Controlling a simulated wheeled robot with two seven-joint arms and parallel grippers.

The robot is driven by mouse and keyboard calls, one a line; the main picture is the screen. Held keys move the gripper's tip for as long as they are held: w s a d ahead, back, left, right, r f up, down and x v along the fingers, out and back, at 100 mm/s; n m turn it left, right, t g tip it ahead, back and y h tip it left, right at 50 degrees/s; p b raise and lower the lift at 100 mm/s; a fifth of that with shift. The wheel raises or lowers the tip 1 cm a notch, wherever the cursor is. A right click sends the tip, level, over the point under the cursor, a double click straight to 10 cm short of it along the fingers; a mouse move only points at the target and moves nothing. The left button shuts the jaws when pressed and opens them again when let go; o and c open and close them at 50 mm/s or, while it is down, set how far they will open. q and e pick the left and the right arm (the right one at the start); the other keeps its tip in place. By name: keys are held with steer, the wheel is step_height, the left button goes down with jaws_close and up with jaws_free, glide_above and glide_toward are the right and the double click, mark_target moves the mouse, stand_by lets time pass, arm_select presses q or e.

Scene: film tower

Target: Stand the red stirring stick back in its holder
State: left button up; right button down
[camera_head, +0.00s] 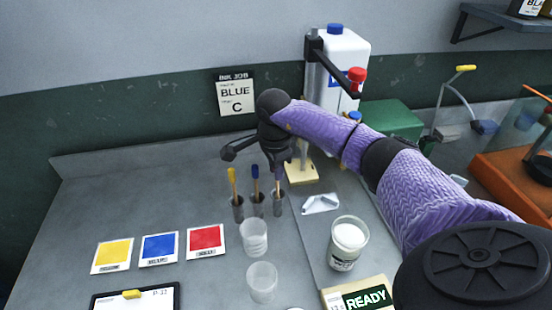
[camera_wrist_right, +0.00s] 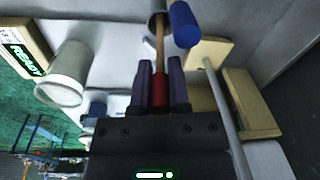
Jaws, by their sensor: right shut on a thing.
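My right gripper (camera_head: 278,172) is shut on the red stirring stick's red handle (camera_wrist_right: 159,92), which shows between the purple fingers in the right wrist view. The stick's thin wooden shaft points away from the fingers to a round grey holder cup (camera_wrist_right: 152,24). Its far end appears at or inside the cup's mouth; how deep I cannot tell. In the head view my gripper is right above the right-hand holder cup (camera_head: 279,204) and hides most of the stick. The yellow stick (camera_head: 232,178) and blue stick (camera_head: 255,173) stand in the other two cups. My left gripper is not in view.
Two clear cups (camera_head: 262,282) stand in front of the holders. A jar of white liquid (camera_head: 346,243) and a READY box (camera_head: 362,297) are to the right. A stand with a pale base (camera_head: 301,172) is close behind. Colour cards (camera_head: 159,249) lie left.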

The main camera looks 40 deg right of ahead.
steer(key=c, duration=0.6)
jaws_free()
steer(key=shift+o, duration=0.5)
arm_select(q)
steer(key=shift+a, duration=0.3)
arm_select(e)
steer(key=r, duration=0.6)
steer(key=r+p, duration=0.1)
steer(key=r, duration=0.2)
steer(key=shift+s+a+r, duration=0.15)
steer(key=shift+a+r, duration=0.1)
steer(key=shift+a, duration=0.05)
steer(key=shift+r, duration=0.25)
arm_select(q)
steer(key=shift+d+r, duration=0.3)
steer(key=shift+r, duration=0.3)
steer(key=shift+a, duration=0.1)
